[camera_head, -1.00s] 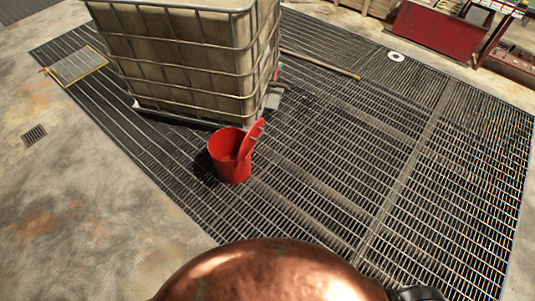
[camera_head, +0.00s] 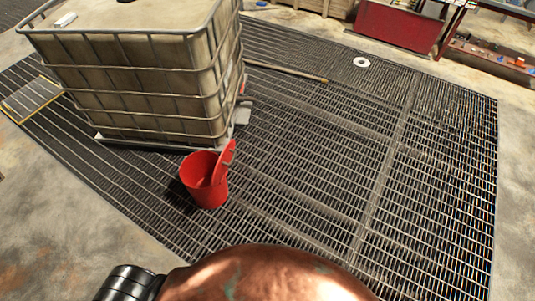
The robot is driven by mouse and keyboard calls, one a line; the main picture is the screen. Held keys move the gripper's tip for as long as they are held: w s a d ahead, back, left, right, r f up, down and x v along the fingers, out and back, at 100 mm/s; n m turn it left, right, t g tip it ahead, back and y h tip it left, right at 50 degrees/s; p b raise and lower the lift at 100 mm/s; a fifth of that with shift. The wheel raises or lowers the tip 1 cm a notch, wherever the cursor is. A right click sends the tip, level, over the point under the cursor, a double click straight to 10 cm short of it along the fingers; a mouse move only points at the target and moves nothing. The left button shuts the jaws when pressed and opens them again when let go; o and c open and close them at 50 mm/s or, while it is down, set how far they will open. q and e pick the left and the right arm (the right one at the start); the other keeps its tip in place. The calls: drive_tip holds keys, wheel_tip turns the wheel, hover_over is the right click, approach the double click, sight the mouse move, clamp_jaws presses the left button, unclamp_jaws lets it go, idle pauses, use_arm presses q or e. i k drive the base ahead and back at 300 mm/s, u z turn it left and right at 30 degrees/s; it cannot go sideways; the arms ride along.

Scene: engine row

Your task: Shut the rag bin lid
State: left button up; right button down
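The rag bin (camera_head: 207,187) is a red bucket-shaped bin standing upright on the floor grating, in front of the caged tank. Its red lid (camera_head: 226,158) stands up, tilted, at the right side of the rim, so the bin is open at the top. Neither of my grippers shows in the head view. A black ribbed part at the lower left edge appears to be part of my own arm.
A large caged tank (camera_head: 135,80) on a pallet stands just behind the bin. A pole (camera_head: 287,71) and a white ring (camera_head: 361,62) lie on the grating (camera_head: 310,150) farther back. A red cabinet (camera_head: 400,25) stands at the back. The grating right of the bin is clear.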

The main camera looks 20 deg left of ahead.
sight(226, 159)
drive_tip(key=i, duration=1)
drive_tip(key=u, duration=0.8)
